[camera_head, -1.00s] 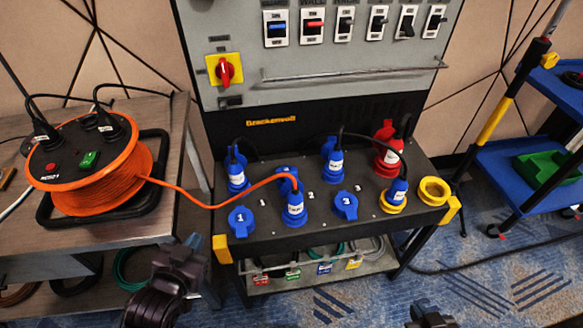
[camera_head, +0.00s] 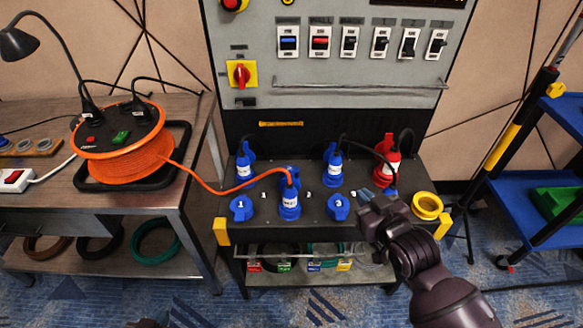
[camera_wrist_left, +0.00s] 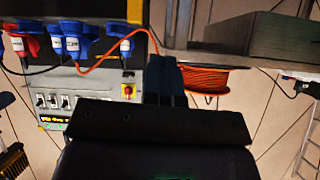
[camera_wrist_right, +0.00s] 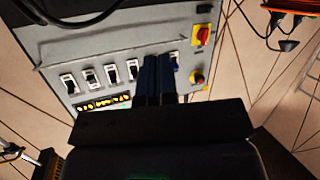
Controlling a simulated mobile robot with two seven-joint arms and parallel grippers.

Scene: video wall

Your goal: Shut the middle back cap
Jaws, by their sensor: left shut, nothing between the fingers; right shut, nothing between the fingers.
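The back row of the black sloped panel (camera_head: 315,207) has a blue connector at left (camera_head: 245,164), a blue one in the middle (camera_head: 333,167) and a red one at right (camera_head: 387,165). The middle back one stands upright with a white label; a black cable passes beside it. I cannot tell how its cap sits. My right gripper (camera_head: 362,193) is shut and empty over the panel's right part, right of blue cap 3 (camera_head: 338,208); its fingers also show in the right wrist view (camera_wrist_right: 157,77). My left gripper's fingers (camera_wrist_left: 164,78) are shut and empty.
The front row holds blue cap 1 (camera_head: 241,208), a blue plug (camera_head: 289,203) on the orange cable and a yellow ring (camera_head: 427,206). An orange reel (camera_head: 120,155) stands on the left table. Switches (camera_head: 350,42) line the cabinet above. A blue cart (camera_head: 525,190) stands at right.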

